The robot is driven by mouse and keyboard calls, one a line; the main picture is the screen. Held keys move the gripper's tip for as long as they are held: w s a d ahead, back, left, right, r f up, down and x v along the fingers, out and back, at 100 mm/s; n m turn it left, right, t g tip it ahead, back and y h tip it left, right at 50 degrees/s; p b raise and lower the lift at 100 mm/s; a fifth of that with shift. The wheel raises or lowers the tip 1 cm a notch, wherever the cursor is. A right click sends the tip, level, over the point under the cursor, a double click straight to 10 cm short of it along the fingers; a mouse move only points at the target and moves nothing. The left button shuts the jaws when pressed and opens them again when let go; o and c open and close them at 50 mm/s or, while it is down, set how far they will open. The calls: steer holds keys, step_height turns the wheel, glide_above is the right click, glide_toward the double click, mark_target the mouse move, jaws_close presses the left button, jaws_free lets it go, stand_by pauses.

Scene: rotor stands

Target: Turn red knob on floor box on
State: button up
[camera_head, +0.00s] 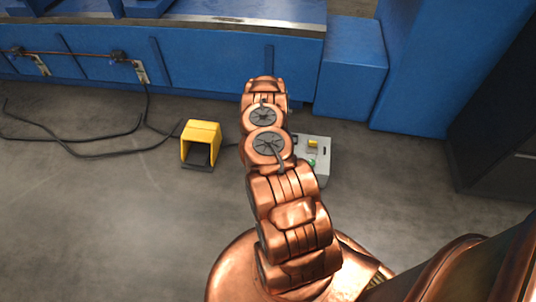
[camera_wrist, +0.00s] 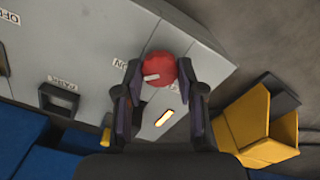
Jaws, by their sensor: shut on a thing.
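The floor box is a light grey box (camera_head: 322,172) on the floor, partly hidden by my arm in the head view. In the wrist view its grey top (camera_wrist: 95,40) fills the upper left. The red knob (camera_wrist: 162,68) is round with a white mark on it. My gripper (camera_wrist: 160,85) has one finger on either side of the knob and is shut on it. A lit orange indicator (camera_wrist: 164,118) shows between the fingers, on the box beside the knob. In the head view my arm hides the knob and my gripper.
A yellow foot pedal (camera_head: 201,143) stands left of the box, and shows in the wrist view (camera_wrist: 262,125). Black cables (camera_head: 85,140) lie on the floor at left. Blue machine bodies (camera_head: 352,70) stand behind. Open floor (camera_head: 100,230) lies at front left.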

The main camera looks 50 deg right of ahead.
steer(key=shift+s, duration=0.15)
steer(key=o, duration=0.9)
steer(key=shift+o, duration=1.2)
steer(key=shift+r, duration=0.1)
step_height(320, 180, up, 12)
